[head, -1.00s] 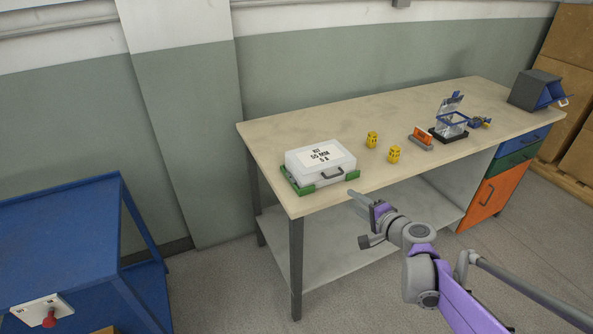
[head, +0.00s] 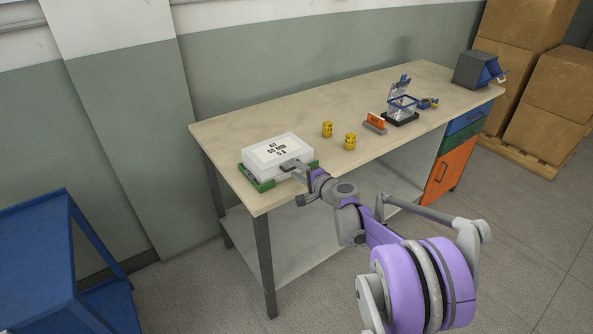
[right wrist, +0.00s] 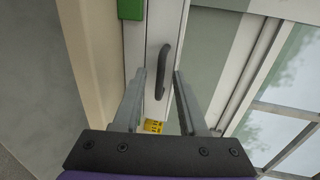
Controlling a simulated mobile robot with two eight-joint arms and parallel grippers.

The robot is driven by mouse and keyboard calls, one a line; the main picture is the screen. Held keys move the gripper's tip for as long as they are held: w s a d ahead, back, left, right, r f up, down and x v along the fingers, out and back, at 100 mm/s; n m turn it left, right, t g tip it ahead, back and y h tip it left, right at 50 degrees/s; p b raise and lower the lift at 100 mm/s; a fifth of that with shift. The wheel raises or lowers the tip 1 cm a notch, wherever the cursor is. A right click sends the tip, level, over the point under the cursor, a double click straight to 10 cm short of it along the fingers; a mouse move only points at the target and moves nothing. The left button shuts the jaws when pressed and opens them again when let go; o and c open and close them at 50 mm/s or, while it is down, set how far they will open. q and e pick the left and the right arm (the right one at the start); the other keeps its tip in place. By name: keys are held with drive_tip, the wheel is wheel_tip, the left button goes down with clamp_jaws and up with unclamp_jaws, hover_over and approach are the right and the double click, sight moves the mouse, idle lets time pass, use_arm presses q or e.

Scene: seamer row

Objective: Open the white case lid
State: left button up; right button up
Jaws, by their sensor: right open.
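The white case (head: 274,152) with a labelled lid sits shut on a green base (head: 262,184) at the near left corner of the workbench. In the head view my right gripper (head: 297,168) is at the case's front side and partly hides its handle. In the right wrist view the fingers (right wrist: 161,100) are apart. The dark case handle (right wrist: 164,70) shows between and just beyond the fingertips, with no visible grip on it. A green part of the base (right wrist: 131,9) shows at the top. My left gripper is not in view.
On the workbench (head: 235,125), two yellow parts (head: 327,129) (head: 350,141), an orange card holder (head: 375,122), a clear box with its lid up (head: 401,104) and a grey-blue bin (head: 478,70) stand to the right. A blue cart (head: 40,250) is at left.

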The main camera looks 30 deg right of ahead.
drive_tip(key=shift+c, duration=0.2)
clamp_jaws()
idle(1.3)
